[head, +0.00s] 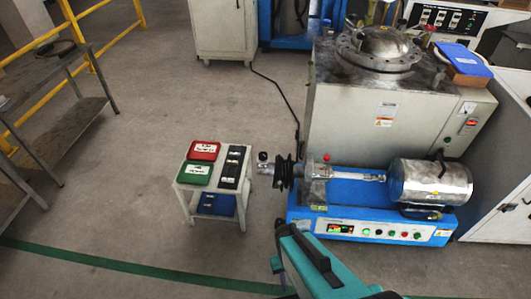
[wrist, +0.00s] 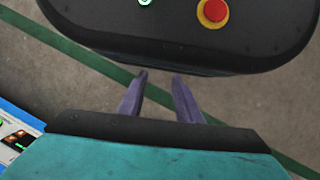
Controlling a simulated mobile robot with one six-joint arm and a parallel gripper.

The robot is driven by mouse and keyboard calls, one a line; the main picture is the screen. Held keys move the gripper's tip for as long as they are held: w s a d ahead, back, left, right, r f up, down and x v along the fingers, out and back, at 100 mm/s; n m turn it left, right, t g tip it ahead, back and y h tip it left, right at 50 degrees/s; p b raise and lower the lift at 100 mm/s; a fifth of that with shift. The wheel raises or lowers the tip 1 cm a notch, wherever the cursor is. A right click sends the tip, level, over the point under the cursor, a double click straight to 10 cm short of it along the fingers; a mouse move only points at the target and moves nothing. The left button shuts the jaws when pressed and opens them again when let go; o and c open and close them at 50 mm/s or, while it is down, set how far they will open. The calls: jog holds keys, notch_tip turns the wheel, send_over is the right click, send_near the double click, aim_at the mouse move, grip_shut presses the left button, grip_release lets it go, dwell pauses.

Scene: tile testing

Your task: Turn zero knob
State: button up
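The blue-based machine (head: 300,236) stands right of centre in the head view, with a white front panel (head: 436,236). The panel carries a lit display (head: 340,229) and a row of small round controls (head: 391,234). I cannot tell which control is the zero knob; its label is too small to read. A corner of the panel (wrist: 14,138) shows at the left edge of the wrist view. My gripper (wrist: 159,75) is open, with its two purple fingers apart and nothing between them. It is in front of the machine, over the floor, clear of the panel.
A small white stand (head: 215,187) with red and green boxes is left of the machine. A large grey tank cabinet (head: 345,115) stands behind it. A metal shelf (head: 75,125) and yellow railing (head: 120,35) are at the left. Floor between is free.

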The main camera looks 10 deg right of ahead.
jog(key=shift+d, duration=0.15)
jog(key=o, duration=0.4)
jog(key=shift+c, duration=0.2)
jog(key=shift+o, duration=0.7)
jog(key=shift+w, duration=0.15)
jog(key=w+r+m+t+b, duration=0.1)
jog(key=w+r+m, duration=0.3)
jog(key=w, duration=1.1)
jog(key=w+r+m+t, duration=0.15)
jog(key=w+r, duration=0.45)
jog(key=w, duration=0.9)
jog(key=w+r+m+t, duration=0.2)
jog(key=w+r+m, duration=0.2)
jog(key=w+r, duration=1.8)
jog(key=shift+w+d+r+y+b, duration=0.2)
jog(key=shift+y+b, duration=0.1)
jog(key=shift+b, duration=0.15)
